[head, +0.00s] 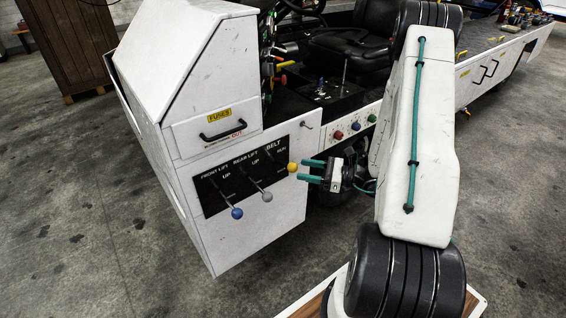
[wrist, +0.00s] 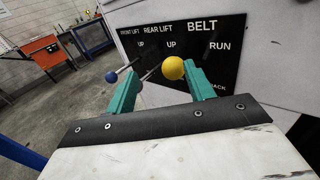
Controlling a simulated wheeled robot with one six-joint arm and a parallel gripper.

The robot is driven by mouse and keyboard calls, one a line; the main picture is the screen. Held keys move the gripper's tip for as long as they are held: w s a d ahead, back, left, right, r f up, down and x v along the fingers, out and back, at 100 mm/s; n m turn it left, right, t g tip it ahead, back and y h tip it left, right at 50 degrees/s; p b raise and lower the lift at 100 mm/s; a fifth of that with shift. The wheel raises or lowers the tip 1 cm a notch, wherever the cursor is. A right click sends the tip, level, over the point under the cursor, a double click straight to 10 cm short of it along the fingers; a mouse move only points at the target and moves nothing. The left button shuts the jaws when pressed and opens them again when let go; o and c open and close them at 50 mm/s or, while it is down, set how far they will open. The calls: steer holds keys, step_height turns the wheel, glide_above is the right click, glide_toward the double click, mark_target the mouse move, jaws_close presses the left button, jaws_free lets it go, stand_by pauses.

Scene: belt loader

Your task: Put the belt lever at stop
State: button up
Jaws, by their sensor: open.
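The belt lever's yellow knob (head: 292,167) sticks out from the black lever panel (head: 215,194), under the word BELT and a little below the RUN mark. No stop mark can be read. My gripper (head: 301,170) has its green fingers open, pointing left at the knob, with the tips very close to it. In the wrist view the yellow knob (wrist: 173,68) appears between the tips of the open gripper (wrist: 160,77), nearer the right finger. Whether a finger touches it I cannot tell. The lever's shaft is mostly hidden behind the knob.
Left of the belt lever are the front lift lever with a blue knob (head: 237,213) and the rear lift lever with a grey knob (head: 267,197). A fuse drawer (head: 215,135) with a black handle is above. Coloured buttons (head: 355,126) sit behind my gripper. Grey floor lies open at left.

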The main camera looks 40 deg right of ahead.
mark_target(287, 166)
steer(key=shift+m+t+h, duration=0.4)
steer(key=shift+m+t, duration=0.1)
steer(key=x, duration=0.2)
steer(key=f+x, duration=0.1)
steer(key=x, duration=0.2)
steer(key=d+x, duration=0.1)
steer(key=x, duration=0.1)
steer(key=shift+w+a+f, duration=0.2)
steer(key=shift+w, duration=0.45)
jaws_close()
steer(key=f, duration=0.2)
steer(key=s+f, duration=0.1)
steer(key=f, duration=0.2)
steer(key=shift+s, duration=0.2)
jaws_free()
steer(key=shift+r, duration=0.2)
